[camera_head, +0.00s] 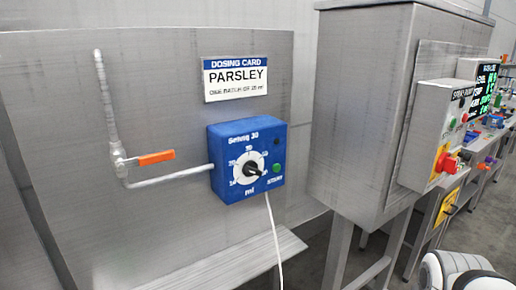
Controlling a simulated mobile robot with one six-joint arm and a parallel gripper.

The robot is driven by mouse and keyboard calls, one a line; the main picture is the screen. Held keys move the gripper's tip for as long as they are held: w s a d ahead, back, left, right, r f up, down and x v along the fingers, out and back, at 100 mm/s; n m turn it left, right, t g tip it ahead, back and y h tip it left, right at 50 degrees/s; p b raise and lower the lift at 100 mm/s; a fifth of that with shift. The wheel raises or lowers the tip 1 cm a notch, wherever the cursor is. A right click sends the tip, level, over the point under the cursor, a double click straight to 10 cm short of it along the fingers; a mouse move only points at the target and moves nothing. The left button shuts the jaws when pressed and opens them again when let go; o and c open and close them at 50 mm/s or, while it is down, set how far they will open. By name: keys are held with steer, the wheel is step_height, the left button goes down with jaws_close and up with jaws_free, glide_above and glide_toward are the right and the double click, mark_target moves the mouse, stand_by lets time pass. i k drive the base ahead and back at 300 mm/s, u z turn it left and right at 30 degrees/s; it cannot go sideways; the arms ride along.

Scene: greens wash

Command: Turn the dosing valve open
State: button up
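The dosing valve (118,160) sits on a thin grey pipe in front of the steel panel at the left. Its orange lever handle (155,158) points right, nearly level, and lies across the upright run of the pipe (103,95). Below the valve the pipe bends and runs right into the side of the blue dosing box (246,160). The box has a dial with a black knob and a green start button. A white rounded part of my arm shows at the bottom right corner. My gripper is not in view, and nothing touches the lever.
A "PARSLEY" dosing card (235,78) hangs above the blue box. A white cable (273,235) hangs below it, past a steel ledge (230,262). A large steel cabinet (360,110) with a control box (430,135) stands to the right. The space before the lever looks clear.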

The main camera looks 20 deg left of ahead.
mark_target(169, 155)
steer(key=u, duration=0.05)
steer(key=k, duration=0.85)
steer(key=u, duration=1.15)
steer(key=i, duration=0.85)
